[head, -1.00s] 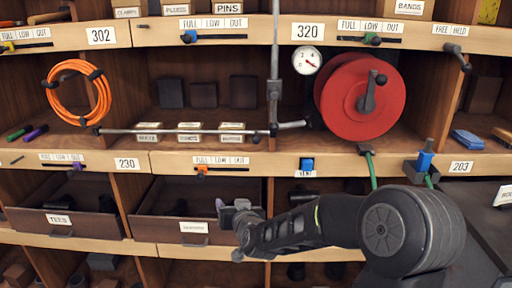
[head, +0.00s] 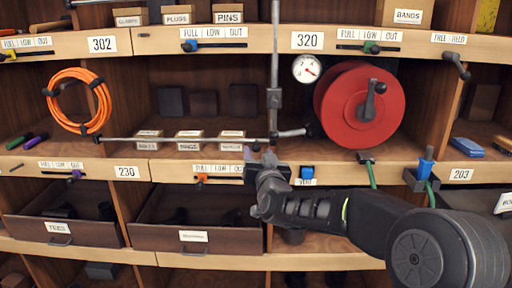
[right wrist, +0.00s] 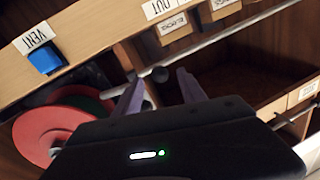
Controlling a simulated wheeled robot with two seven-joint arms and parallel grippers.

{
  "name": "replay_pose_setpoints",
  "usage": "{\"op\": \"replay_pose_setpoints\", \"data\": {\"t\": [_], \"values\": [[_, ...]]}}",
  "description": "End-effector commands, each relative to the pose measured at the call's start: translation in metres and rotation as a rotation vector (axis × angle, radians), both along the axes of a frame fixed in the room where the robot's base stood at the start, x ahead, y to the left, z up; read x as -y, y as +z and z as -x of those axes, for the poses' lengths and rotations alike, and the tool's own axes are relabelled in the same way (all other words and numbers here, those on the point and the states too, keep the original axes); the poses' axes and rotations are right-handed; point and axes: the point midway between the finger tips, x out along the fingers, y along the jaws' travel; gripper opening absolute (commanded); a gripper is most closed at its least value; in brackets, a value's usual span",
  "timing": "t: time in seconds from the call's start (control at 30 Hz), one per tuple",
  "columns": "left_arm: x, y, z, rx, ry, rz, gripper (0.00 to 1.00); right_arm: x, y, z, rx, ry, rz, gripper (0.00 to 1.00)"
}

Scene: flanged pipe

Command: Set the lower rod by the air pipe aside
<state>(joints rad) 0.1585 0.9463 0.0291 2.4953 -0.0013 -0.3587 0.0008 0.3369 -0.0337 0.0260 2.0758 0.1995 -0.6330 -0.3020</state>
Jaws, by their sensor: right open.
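The lower rod (head: 180,138) is a thin grey horizontal bar across the bay in front of three small labelled boxes. Its right end lies beside the vertical grey air pipe (head: 276,75). My right gripper (head: 260,153) is open just below and in front of that end. In the right wrist view, a rod (right wrist: 215,38) runs up to the right. My left gripper is not in view.
A red reel (head: 340,105), a gauge (head: 307,68) and a short side pipe (head: 291,133) sit right of the air pipe. A blue vent button (head: 307,173) and an orange slider (head: 201,179) are on the shelf edge. An open drawer (head: 150,237) juts out below.

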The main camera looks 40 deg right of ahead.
Motion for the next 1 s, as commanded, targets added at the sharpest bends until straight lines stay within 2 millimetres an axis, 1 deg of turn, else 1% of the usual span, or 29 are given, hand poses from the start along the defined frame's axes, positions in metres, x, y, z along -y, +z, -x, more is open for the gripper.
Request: {"op": "replay_pose_setpoints", "data": {"t": [0.03,0.1,0.2,0.3,0.63,1.0], "values": [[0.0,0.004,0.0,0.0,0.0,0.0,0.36,0.004,0.001,-0.008,-0.002,0.0,0.0,0.48],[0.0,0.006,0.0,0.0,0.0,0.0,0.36,0.009,0.001,-0.018,-0.003,-0.001,0.001,0.48],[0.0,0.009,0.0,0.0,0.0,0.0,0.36,0.015,0.0,-0.03,-0.003,0.001,0.0,0.48],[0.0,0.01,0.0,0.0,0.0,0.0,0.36,0.018,0.0,-0.038,-0.002,0.0,-0.001,0.48],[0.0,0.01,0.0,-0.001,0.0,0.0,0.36,0.02,0.0,-0.041,0.0,0.0,0.0,0.47],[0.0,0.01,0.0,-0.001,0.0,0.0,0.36,0.02,0.0,-0.04,0.0,0.0,0.001,0.17]]}}
